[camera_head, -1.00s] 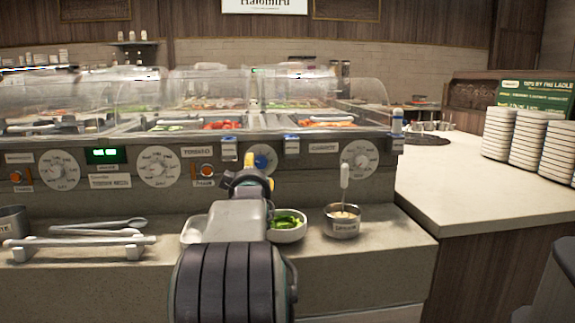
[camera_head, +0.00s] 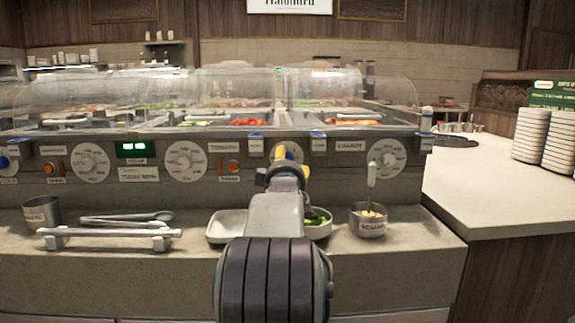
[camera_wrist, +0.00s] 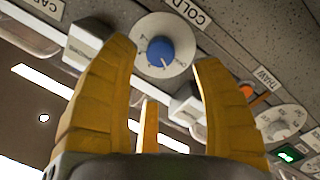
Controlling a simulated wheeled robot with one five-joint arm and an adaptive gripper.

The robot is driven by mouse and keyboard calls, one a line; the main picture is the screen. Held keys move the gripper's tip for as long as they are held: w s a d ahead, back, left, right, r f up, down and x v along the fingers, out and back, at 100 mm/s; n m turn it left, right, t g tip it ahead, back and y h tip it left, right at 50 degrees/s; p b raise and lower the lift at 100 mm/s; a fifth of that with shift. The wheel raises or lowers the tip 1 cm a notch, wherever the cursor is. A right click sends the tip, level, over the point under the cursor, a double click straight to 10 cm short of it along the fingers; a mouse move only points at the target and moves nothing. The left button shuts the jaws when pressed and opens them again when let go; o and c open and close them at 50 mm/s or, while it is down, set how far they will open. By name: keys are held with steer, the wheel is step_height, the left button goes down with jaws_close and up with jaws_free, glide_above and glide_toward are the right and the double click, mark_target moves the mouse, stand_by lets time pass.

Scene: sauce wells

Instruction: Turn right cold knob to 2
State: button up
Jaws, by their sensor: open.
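The right cold knob is a blue knob (camera_wrist: 160,50) on a white dial, beside a COLD label, in the wrist view. Its small white mark is visible, but I cannot read its setting. In the head view its dial (camera_head: 292,149) is mostly hidden behind my gripper (camera_head: 290,160). In the wrist view my gripper (camera_wrist: 162,60) is open, with yellow fingers on either side of the knob's dial. The fingers look empty, and I cannot tell whether they touch the knob.
Another blue knob (camera_head: 4,162) is at the far left of the panel. White dials (camera_head: 185,161) and (camera_head: 387,157) flank the blue knob. A bowl of greens (camera_head: 318,222), a metal sauce cup (camera_head: 368,220) and tongs (camera_head: 125,218) sit on the ledge below.

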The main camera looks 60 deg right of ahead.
steer(key=shift+x, duration=2.9)
steer(key=shift+o, duration=0.2)
jaws_close()
steer(key=shift+m, duration=0.3)
steer(key=shift+w+f+m, duration=0.1)
steer(key=shift+m, duration=3.1)
